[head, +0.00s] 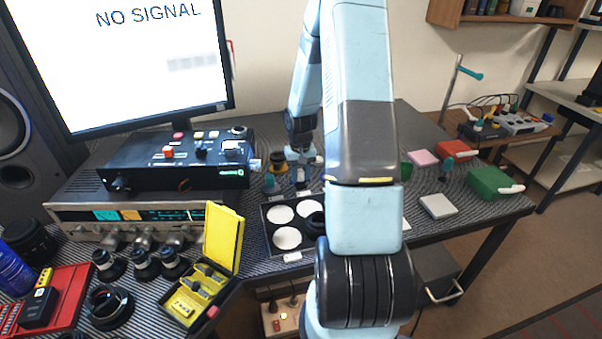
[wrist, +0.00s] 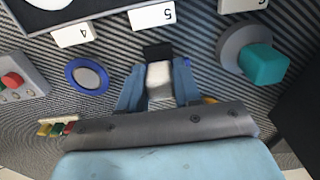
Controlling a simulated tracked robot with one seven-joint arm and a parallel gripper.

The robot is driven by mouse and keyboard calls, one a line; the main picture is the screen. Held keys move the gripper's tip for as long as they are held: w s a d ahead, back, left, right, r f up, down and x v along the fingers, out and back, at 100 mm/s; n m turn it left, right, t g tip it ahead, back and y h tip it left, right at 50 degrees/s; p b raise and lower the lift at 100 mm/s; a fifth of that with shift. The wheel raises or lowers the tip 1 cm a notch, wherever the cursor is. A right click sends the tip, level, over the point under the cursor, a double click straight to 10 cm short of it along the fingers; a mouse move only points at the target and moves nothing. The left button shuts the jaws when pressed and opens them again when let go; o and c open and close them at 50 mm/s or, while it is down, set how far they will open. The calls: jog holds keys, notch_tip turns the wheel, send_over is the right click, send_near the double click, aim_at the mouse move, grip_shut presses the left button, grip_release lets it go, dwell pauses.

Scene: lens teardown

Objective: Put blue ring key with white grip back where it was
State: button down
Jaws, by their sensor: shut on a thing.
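My gripper (wrist: 159,88) is shut, its two blue fingers on either side of a white block (wrist: 160,78) with a dark end, which I take as the white grip of the ring key. The key's blue ring cannot be made out there. In the head view my gripper (head: 303,157) is low over the back of the striped desk, behind the tray, partly hidden by my arm. Whether the key touches the desk I cannot tell. A separate blue ring with a grey centre (wrist: 87,76) lies to the left in the wrist view.
White cards marked 4 (wrist: 73,35) and 5 (wrist: 152,15) lie ahead of the fingers. A teal block on a grey disc (wrist: 262,62) stands to the right. The black tray (head: 269,236) with white circles lies in front. A black control box (head: 150,178) stands left.

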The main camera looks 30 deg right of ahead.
jog(key=shift+f, duration=0.2)
jog(key=c, duration=0.8)
grip_release()
jog(key=shift+r, duration=0.15)
notch_tip(320, 180, up, 12)
jog(key=f, duration=0.1)
notch_tip(320, 180, up, 12)
jog(key=f+t, duration=0.1)
send_over(300, 171)
jog(key=s+a, duration=0.3)
jog(key=a, duration=0.2)
jog(key=s+a+r+n+t, duration=0.1)
jog(key=s+a+r, duration=0.3)
jog(key=s, duration=0.3)
jog(key=s+a+r+n+t, duration=0.1)
jog(key=s+a+r+t, duration=0.1)
jog(key=s+a+r, duration=0.2)
jog(key=s+a+r+n+t, duration=0.1)
jog(key=s+a+r, duration=0.4)
jog(key=s+r, duration=0.3)
jog(key=shift+s+a+t, duration=0.1)
jog(key=shift+s+t, duration=0.2)
jog(key=shift+s, duration=1.55)
